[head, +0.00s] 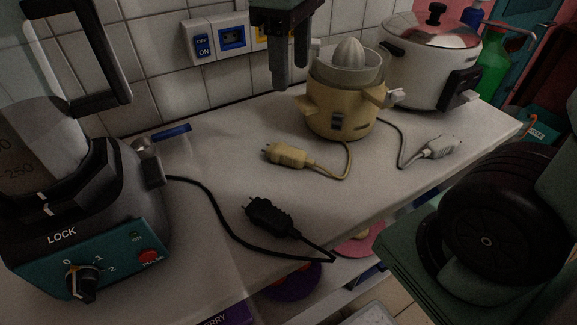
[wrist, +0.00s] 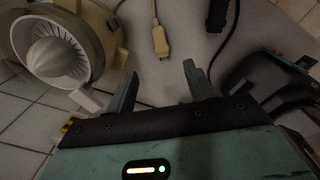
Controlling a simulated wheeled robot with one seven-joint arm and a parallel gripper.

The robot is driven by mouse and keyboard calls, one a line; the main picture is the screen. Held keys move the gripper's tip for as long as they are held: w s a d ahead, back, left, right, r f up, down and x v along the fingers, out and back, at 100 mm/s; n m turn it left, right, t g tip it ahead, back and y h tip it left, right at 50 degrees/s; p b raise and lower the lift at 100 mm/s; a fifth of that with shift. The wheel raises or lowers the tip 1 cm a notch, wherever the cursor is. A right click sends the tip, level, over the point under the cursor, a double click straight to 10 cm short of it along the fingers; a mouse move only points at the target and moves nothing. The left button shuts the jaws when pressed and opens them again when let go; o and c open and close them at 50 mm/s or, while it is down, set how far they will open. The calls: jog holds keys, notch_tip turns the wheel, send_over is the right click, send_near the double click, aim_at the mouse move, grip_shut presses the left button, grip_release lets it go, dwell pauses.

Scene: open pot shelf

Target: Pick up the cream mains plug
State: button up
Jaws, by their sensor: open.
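The cream mains plug (head: 286,155) lies on the worktop in front of the cream citrus juicer (head: 340,105), its pins pointing left and its cord running back to the juicer. In the wrist view the plug (wrist: 160,42) lies beyond my fingertips, near the top middle. My gripper (head: 288,85) hangs above the worktop near the tiled wall, behind and above the plug. In the wrist view its two fingers (wrist: 158,78) are apart with nothing between them.
A black plug (head: 270,217) on the blender's cord lies left of the cream plug, nearer the front edge. A grey-white plug (head: 440,148) from the white cooker (head: 430,60) lies to the right. The blender (head: 80,210) stands at left. Wall sockets (head: 228,38) are behind.

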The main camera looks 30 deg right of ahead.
aim_at(293, 152)
jog(key=f+b, duration=0.1)
jog(key=f, duration=0.4)
jog(key=f+b, duration=0.1)
jog(key=f, duration=0.5)
jog(key=f+b, duration=0.1)
jog(key=f, duration=0.5)
jog(key=shift+w+d, duration=0.15)
jog(key=shift+d, duration=0.2)
grip_shut()
